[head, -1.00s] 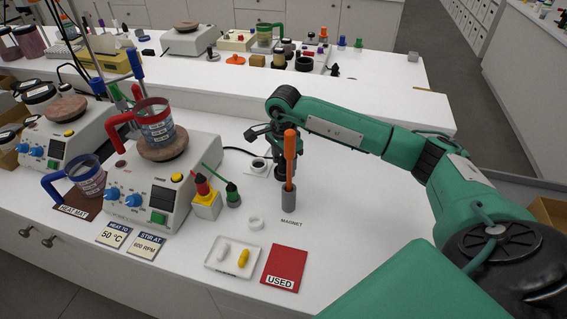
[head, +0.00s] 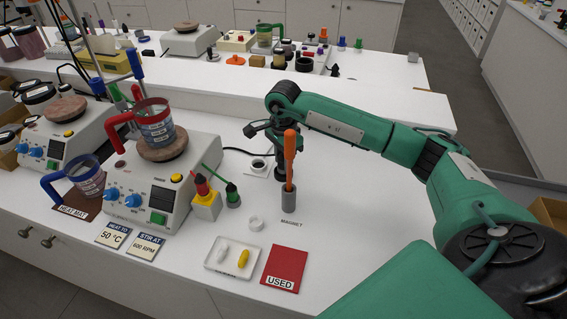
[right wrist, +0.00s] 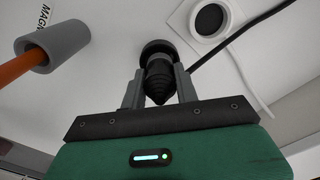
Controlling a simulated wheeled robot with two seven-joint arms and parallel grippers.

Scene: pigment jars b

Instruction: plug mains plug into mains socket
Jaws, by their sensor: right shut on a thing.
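The black mains plug (right wrist: 159,68) is between the two fingers of my right gripper (right wrist: 158,85), which is shut on it. In the head view the plug (head: 280,173) shows beside and partly behind an orange-handled rod. My right gripper (head: 277,150) is partly hidden by that rod. The mains socket (head: 249,173) is a white square plate with a dark round recess, just left of the plug. It also shows in the right wrist view (right wrist: 178,22), right of the plug and apart from it. Whether the plug touches the bench is unclear. My left gripper is not in view.
The orange rod (head: 289,146) stands in a grey holder (head: 289,201) close in front of the gripper. A black cable (right wrist: 240,37) runs past the socket. A hotplate (head: 160,205) stands left. The white bench (head: 370,200) is clear to the right.

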